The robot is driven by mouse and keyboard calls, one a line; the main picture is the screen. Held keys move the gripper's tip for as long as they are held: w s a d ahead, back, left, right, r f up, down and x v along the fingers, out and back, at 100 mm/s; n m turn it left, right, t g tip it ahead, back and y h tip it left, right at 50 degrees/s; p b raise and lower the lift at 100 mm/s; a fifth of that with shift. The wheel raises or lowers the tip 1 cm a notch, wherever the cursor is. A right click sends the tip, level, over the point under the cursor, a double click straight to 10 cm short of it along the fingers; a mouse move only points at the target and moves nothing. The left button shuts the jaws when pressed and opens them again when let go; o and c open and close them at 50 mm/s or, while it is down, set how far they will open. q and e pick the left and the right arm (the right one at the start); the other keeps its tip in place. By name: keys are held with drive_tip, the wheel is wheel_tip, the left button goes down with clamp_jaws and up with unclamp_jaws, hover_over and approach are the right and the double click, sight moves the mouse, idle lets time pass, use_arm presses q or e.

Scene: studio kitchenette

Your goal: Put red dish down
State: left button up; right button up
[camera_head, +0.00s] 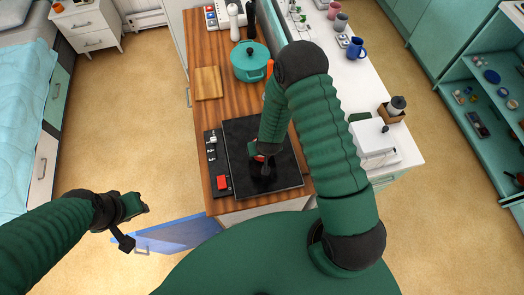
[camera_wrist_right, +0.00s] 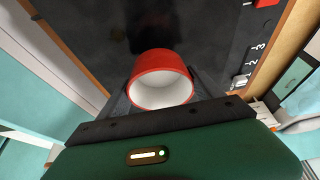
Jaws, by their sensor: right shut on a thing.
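The red dish (camera_wrist_right: 160,72), with a white inside, sits between the two dark fingers of my right gripper (camera_wrist_right: 155,90) in the right wrist view. The gripper is shut on it. In the head view my right gripper (camera_head: 262,160) is over the black cooktop (camera_head: 285,180), and only a sliver of the red dish (camera_head: 258,157) shows beneath it. I cannot tell whether the dish touches the cooktop. My left gripper (camera_head: 132,215) is out over the floor at lower left, away from the counter. Its fingers are too unclear to read.
A teal pot (camera_head: 248,64) and a wooden board (camera_head: 208,83) stand on the wooden counter (camera_head: 205,40) behind the cooktop. A red block (camera_head: 222,182) and small controls lie at the cooktop's left. A blue translucent panel (camera_head: 180,234) juts out below the counter.

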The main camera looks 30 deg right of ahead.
wheel_tip(320, 180, down, 3)
drive_tip(key=shift+r+p, duration=0.15)
drive_tip(key=shift+p, duration=0.35)
drive_tip(key=shift+w+f, duration=0.15)
drive_tip(key=shift+f, duration=0.2)
drive_tip(key=shift+f, duration=0.1)
drive_tip(key=o, duration=1.7)
